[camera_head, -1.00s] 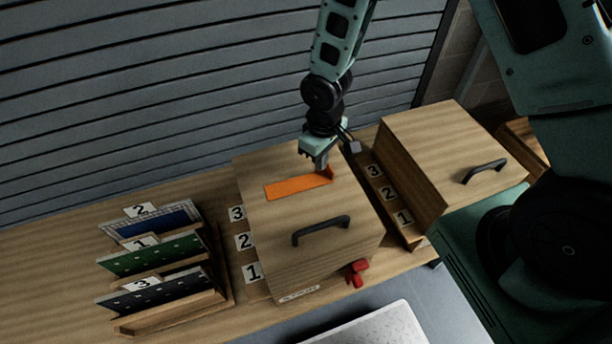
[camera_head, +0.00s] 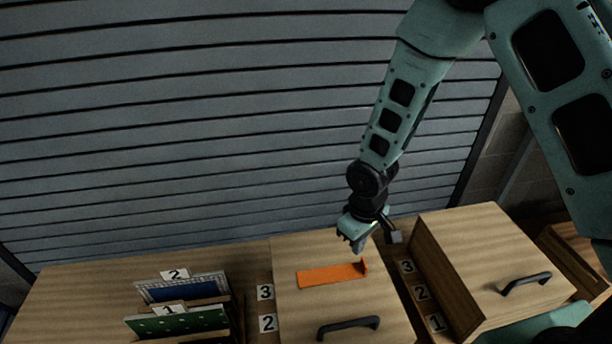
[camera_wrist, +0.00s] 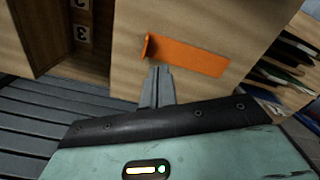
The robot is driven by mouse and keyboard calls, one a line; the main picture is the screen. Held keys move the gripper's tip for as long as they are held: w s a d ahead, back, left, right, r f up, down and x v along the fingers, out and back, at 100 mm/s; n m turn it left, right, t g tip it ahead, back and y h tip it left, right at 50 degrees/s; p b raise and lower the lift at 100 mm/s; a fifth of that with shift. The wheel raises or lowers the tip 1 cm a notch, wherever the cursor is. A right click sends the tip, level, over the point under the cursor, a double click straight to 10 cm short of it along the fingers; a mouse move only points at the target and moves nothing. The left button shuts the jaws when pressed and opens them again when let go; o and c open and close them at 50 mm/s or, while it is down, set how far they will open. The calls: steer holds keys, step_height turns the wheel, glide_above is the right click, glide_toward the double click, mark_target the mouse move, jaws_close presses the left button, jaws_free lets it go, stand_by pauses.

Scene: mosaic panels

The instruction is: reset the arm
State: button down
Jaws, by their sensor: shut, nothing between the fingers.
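My gripper (camera_head: 358,247) is shut and empty. In the head view it hangs over the back of the middle wooden box (camera_head: 290,255), just behind the orange strip (camera_head: 330,275) on the box's top. In the wrist view my gripper (camera_wrist: 158,78) shows as two fingers together, pointing toward the orange strip (camera_wrist: 190,55) with its small upright end. The fingers look apart from the strip. My arm reaches down from the upper right in the head view.
The middle box has a black handle (camera_head: 348,326). A second wooden box (camera_head: 490,250) with a handle stands right. Numbered slots lie between them. A rack with a blue panel (camera_head: 185,289) and a green panel (camera_head: 180,321) stands left. A grey slatted wall (camera_head: 180,130) rises behind.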

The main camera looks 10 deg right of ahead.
steer(key=s+a+r, duration=0.3)
steer(key=s+r, duration=0.1)
steer(key=r, duration=0.3)
steer(key=s+a+r, duration=0.2)
steer(key=s+r, duration=0.1)
steer(key=r, duration=0.3)
steer(key=s+a+r+n, duration=0.1)
steer(key=s+r, duration=0.8)
steer(key=s, duration=0.4)
steer(key=shift+a+n+y, duration=0.15)
steer(key=shift+n+y, duration=0.15)
steer(key=shift+n, duration=0.1)
